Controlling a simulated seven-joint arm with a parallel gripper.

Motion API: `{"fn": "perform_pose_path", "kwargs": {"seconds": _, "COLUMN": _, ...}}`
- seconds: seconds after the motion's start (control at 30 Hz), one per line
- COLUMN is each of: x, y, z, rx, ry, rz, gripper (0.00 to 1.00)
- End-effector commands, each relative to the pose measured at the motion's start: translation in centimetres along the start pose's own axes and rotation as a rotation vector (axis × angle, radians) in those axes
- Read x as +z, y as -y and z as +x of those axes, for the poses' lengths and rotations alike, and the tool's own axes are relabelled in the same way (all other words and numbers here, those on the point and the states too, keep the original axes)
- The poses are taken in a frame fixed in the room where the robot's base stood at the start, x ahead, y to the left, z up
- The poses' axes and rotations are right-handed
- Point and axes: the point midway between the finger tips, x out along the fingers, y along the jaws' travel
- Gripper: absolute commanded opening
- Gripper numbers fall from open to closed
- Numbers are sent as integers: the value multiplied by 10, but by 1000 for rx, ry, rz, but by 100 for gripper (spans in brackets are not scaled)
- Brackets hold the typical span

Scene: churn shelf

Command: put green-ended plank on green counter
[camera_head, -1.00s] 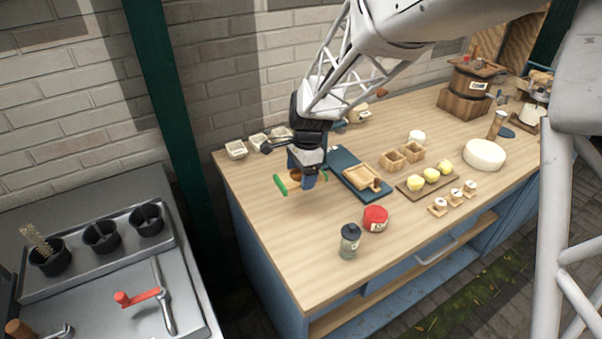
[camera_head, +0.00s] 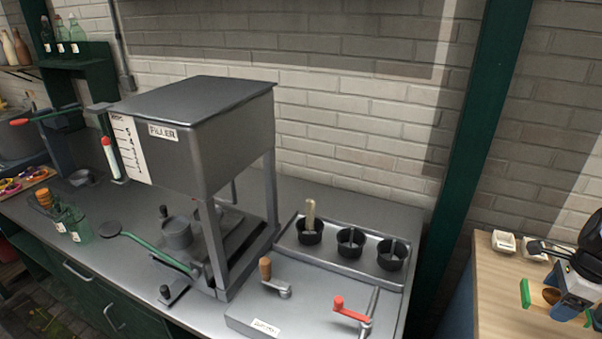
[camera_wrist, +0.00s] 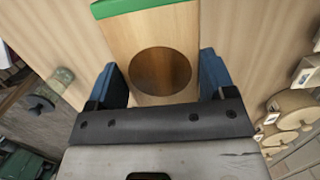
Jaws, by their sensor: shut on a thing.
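My gripper (camera_head: 575,299) is at the right edge of the head view, above the wooden counter, shut on the green-ended plank. One green end (camera_head: 525,293) of the plank shows left of the fingers. In the wrist view the pale wooden plank (camera_wrist: 125,42) sits between the blue fingers of my gripper (camera_wrist: 158,80). It has a dark round patch in its middle and a green far end. The green counter (camera_head: 110,262), with a grey top and dark green front, runs across the left and middle of the head view, apart from the plank.
A large grey filler machine (camera_head: 205,140) stands on the green counter. Right of it are a tray with black cups (camera_head: 350,243) and a red-handled crank (camera_head: 350,312). Green bottles (camera_head: 75,222) stand at left. A dark green post (camera_head: 470,150) rises between the two counters.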

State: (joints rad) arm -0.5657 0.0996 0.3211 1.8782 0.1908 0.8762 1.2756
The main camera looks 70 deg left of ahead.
Motion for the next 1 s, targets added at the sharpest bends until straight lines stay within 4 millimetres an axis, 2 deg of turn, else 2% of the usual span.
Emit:
{"fn": "perform_pose_path", "kwargs": {"seconds": 0.47, "x": 111, "y": 97, "z": 6, "rx": 4, "ry": -2, "rz": -18, "gripper": 50}}
{"fn": "perform_pose_path", "kwargs": {"seconds": 0.7, "x": 179, "y": 139, "z": 12, "rx": 4, "ry": -3, "rz": -26, "gripper": 50}}
{"fn": "perform_pose_path", "kwargs": {"seconds": 1.0, "x": 273, "y": 180, "z": 22, "rx": 4, "ry": -2, "rz": -34, "gripper": 50}}
